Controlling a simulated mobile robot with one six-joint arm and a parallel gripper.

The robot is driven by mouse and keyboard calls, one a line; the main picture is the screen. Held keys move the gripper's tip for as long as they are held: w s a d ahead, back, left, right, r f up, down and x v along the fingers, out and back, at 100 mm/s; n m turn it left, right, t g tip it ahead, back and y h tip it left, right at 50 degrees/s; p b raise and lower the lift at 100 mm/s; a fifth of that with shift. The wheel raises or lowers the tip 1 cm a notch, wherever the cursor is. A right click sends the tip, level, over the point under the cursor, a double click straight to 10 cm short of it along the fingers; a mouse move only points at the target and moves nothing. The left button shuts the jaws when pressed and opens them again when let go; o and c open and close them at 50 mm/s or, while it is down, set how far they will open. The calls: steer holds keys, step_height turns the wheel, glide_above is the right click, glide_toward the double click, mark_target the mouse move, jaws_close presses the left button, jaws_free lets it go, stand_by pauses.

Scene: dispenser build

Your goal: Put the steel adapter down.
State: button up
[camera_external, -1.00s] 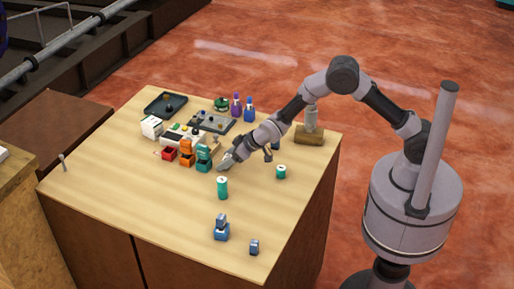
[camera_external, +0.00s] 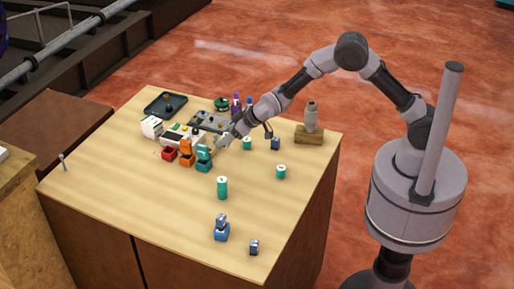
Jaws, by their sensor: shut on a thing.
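My gripper (camera_external: 223,142) hangs above the table just right of the orange and teal holders, near the front edge of the grey tray. It is shut on a small piece that I take to be the steel adapter. The piece is too small and too close in colour to the fingers to make out. I cannot tell how high above the tabletop (camera_external: 130,194) it is.
Red (camera_external: 169,154), orange (camera_external: 186,153) and teal (camera_external: 204,158) holders stand left of my gripper. The grey parts tray (camera_external: 205,124) lies behind. A green cylinder (camera_external: 222,188) stands in front. A grey cylinder on a wooden block (camera_external: 309,134) stands right. The left front table is clear.

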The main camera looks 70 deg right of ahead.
steer(key=shift+s+d+r+b, duration=0.1)
steer(key=shift+d+b, duration=0.2)
steer(key=s+d+r+m+h+b, duration=0.1)
steer(key=s+d+m+h+b, duration=0.15)
steer(key=s+d+b, duration=1.05)
steer(key=w+d+n+g+y+p, duration=0.1)
steer(key=w+d+n+y+p, duration=0.2)
steer(key=w+d+n+y, duration=0.4)
steer(key=w+d+n, duration=0.1)
steer(key=w+d, duration=0.2)
steer(key=shift+d+g, duration=0.35)
steer(key=shift+g, duration=0.05)
steer(key=shift+s+d+f+n+g+y, duration=0.15)
steer(key=shift+d+f+n+g+y, duration=0.1)
steer(key=shift+d+f+n, duration=0.35)
steer(key=shift+s+d+f+n+g+y, duration=0.1)
steer(key=shift+d+f+n+g+y, duration=0.1)
steer(key=shift+d+f+n, duration=0.4)
step_height(320, 180, down, 9)
steer(key=b, duration=0.2)
steer(key=shift+r+b, duration=0.2)
steer(key=shift+b, duration=0.15)
steer(key=shift+f, duration=0.1)
steer(key=o, duration=1.6)
